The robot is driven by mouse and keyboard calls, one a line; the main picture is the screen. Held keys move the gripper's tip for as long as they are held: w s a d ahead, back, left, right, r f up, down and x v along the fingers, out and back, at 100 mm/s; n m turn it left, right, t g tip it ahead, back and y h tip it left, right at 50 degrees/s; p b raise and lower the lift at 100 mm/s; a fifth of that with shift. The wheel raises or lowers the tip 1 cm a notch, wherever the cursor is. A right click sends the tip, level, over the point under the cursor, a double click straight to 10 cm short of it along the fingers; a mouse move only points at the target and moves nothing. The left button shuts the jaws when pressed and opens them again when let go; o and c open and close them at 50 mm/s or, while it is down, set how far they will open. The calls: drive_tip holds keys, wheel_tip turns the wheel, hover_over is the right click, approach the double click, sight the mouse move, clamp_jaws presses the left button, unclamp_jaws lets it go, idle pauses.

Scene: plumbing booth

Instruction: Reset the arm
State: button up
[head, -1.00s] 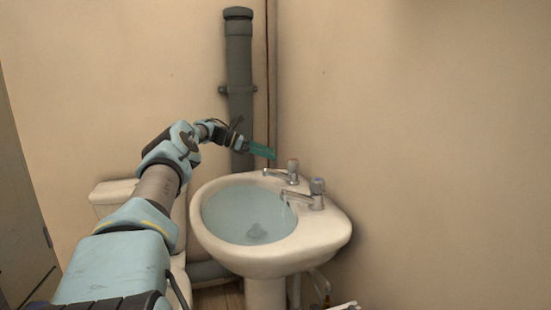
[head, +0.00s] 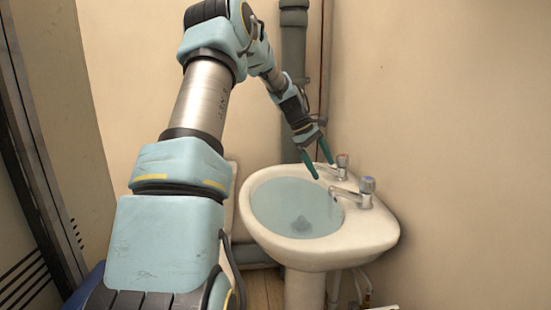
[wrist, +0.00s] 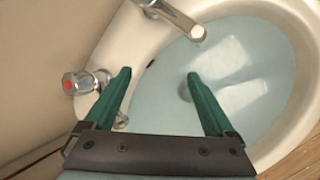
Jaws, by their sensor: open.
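My gripper (head: 320,164) has two green fingers, spread apart with nothing between them. In the head view it hangs above the back left rim of the white sink (head: 385,236), close to the taps. The wrist view also shows my gripper (wrist: 158,84) open, with the sink (wrist: 305,135) beneath it. The basin holds bluish water (head: 290,200). A tap with a red mark (wrist: 84,82) is left of the fingers in the wrist view.
A grey vertical pipe (head: 293,60) runs up the wall behind my gripper. A plain beige wall (head: 450,100) is at the right. A dark-framed panel (head: 35,150) stands at the far left. White pipes (head: 362,285) show under the sink.

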drive_tip(key=s+a+m+t+y+p, duration=0.1)
drive_tip(key=s+a+m, duration=0.3)
drive_tip(key=s+a, duration=0.6)
drive_tip(key=s+a+m+t+y+p, duration=0.1)
drive_tip(key=s+a+m+y, duration=0.3)
drive_tip(key=s+a, duration=0.7)
drive_tip(key=s+m, duration=0.1)
drive_tip(key=s, duration=0.6)
drive_tip(key=shift+s+a, duration=0.15)
drive_tip(key=shift+s, duration=0.25)
